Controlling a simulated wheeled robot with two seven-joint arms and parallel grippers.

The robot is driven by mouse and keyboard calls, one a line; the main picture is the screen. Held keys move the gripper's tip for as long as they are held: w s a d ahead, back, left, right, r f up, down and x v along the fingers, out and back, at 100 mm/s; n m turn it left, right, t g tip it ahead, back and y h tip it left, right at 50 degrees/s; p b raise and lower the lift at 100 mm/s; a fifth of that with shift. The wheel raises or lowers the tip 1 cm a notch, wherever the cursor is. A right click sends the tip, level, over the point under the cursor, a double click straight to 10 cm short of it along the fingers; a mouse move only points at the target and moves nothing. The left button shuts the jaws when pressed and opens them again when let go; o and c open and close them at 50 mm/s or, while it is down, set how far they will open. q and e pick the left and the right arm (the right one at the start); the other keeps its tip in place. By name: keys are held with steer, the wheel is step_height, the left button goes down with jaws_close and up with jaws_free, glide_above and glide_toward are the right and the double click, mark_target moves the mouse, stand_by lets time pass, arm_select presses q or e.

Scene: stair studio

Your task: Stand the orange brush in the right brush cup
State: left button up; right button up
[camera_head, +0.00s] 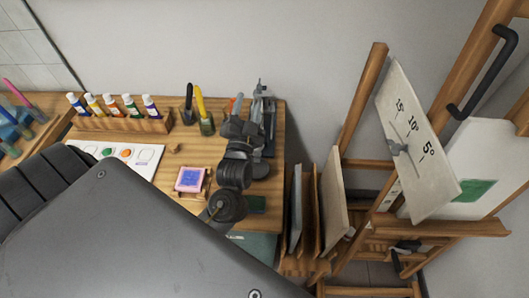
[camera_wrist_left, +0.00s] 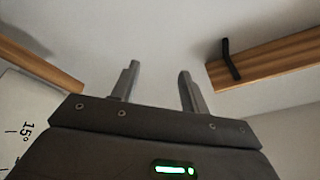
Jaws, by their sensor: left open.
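Two small dark brush cups stand side by side at the back of the wooden desk in the head view. The left cup (camera_head: 186,116) holds a dark-handled brush. The right cup (camera_head: 207,127) holds a yellow-orange brush (camera_head: 200,102), upright with a slight tilt. I cannot tell whether this is the orange brush. My left gripper (camera_head: 263,86) is at the desk's back right corner, right of the cups and apart from them. In the left wrist view its two fingers (camera_wrist_left: 157,88) are spread and empty, with bare wall beyond. My right gripper is out of view.
Paint tubes in a wooden rack (camera_head: 125,121) stand left of the cups. A white palette (camera_head: 117,154) and a pink-and-blue block (camera_head: 190,180) lie in front. A wooden easel with an angle board (camera_head: 412,140) stands right. A thin bluish thing (camera_head: 238,102) shows behind my arm.

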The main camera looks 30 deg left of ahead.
arm_select(q)
steer(key=s+d+f+m+t+h+b, duration=0.2)
steer(key=s+d+f+m+h+b, duration=0.1)
steer(key=s+d+m+h, duration=0.5)
steer(key=shift+s+d+f+m+h, duration=0.45)
steer(key=shift+s+d+m, duration=0.35)
steer(key=shift+d+m, duration=0.8)
steer(key=shift+d, duration=0.1)
